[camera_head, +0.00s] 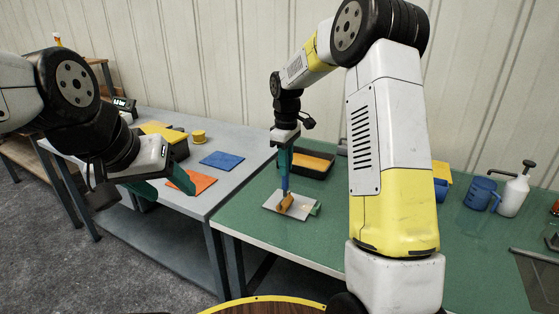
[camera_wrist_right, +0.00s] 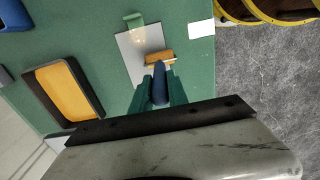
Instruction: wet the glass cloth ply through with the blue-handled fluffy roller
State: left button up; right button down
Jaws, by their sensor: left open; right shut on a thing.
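My right gripper (camera_head: 285,160) is shut on the blue handle of the roller (camera_wrist_right: 160,85), which points down. The roller's tan-orange head (camera_head: 286,203) is at the pale flat sheet (camera_head: 300,209), which looks like the glass cloth ply, on the green table. In the right wrist view the head (camera_wrist_right: 160,58) lies over the sheet's right part, with the sheet's bare part (camera_wrist_right: 130,47) to its left. I cannot tell whether the head touches it. A green clip-like piece (camera_wrist_right: 135,18) sits at the sheet's edge.
A dark tray with orange-yellow contents (camera_head: 318,162) stands behind the sheet; it also shows in the right wrist view (camera_wrist_right: 65,90). A blue jug (camera_head: 481,193) and white pump bottle (camera_head: 514,193) stand at right. Orange (camera_head: 192,182) and blue (camera_head: 222,160) squares lie on the grey table.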

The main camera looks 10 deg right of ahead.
jog(key=shift+f, duration=0.4)
dwell(0.3)
jog(key=d+r, duration=0.1)
jog(key=d, duration=0.8)
jog(key=shift+w+d+r, duration=0.2)
jog(key=shift+w+r, duration=0.05)
jog(key=shift+w, duration=0.15)
jog(key=shift+f, duration=0.7)
dwell(0.5)
